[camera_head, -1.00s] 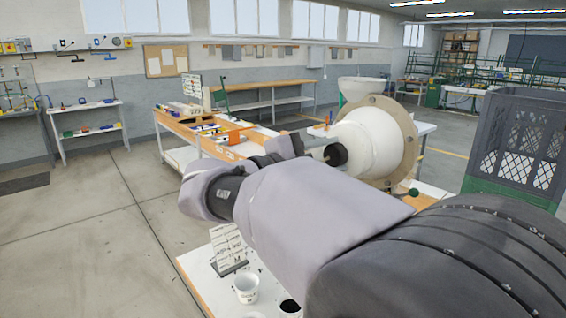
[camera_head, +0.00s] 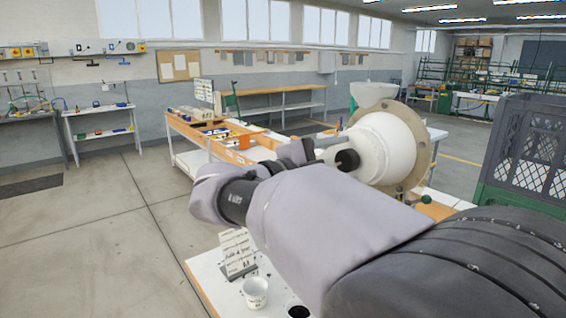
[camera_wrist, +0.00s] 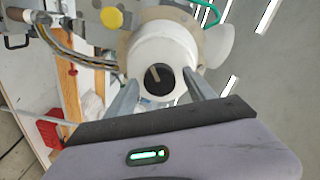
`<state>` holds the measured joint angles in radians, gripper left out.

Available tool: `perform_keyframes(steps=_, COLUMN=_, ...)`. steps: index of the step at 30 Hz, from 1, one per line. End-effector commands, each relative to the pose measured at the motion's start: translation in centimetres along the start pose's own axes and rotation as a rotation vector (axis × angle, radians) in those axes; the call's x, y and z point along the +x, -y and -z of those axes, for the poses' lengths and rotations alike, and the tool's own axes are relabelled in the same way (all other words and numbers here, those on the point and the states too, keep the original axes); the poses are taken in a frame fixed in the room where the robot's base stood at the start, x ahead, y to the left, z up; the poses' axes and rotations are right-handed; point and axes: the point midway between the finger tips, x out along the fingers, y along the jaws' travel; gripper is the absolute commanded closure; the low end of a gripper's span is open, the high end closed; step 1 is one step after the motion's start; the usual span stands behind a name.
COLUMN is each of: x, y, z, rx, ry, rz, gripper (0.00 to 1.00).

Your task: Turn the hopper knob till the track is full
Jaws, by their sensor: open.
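The hopper is a white drum (camera_head: 385,148) with a broad tan flange, and a white funnel (camera_head: 373,93) stands behind it. A black round knob (camera_head: 347,160) sits on the drum's near face. In the wrist view the knob (camera_wrist: 159,77) carries a pale bar mark, tilted from vertical. My gripper (camera_wrist: 160,80) is open, with one finger on each side of the knob and gaps visible between. In the head view my gripper (camera_head: 331,150) is beside the knob and partly hidden by my arm. I cannot make out the track or its fill.
A green-handled lever (camera_head: 426,199) is below the flange. A grey crate (camera_head: 527,145) stands at the right. A white cup (camera_head: 255,292) and a printed card (camera_head: 237,250) are on the near table. In the wrist view, cables (camera_wrist: 75,55) and a yellow knob (camera_wrist: 112,17) are close by.

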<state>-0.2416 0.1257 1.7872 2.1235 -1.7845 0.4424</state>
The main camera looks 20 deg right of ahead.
Motion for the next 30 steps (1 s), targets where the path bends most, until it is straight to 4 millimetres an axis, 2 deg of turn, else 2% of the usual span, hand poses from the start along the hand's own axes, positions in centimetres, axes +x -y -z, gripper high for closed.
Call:
perform_keyframes(steps=2, x=-0.7, y=0.1, z=0.0, rx=-0.001, ry=0.001, rz=0.002, gripper=0.37)
perform_keyframes(steps=5, x=-2.7, y=0.2, z=0.0, rx=-0.002, ry=0.004, rz=0.003, gripper=0.37)
perform_keyframes(steps=12, x=-10.5, y=0.3, z=0.0, rx=-0.002, ry=0.006, rz=0.004, gripper=0.37)
perform_keyframes(steps=18, x=-15.5, y=0.1, z=0.0, rx=-0.002, ry=0.004, rz=0.001, gripper=0.37)
perform_keyframes(steps=23, x=-17.2, y=0.1, z=0.0, rx=-0.001, ry=0.002, rz=0.001, gripper=0.37)
perform_keyframes(steps=30, x=-17.3, y=0.0, z=0.0, rx=0.000, ry=0.001, rz=0.000, gripper=0.37)
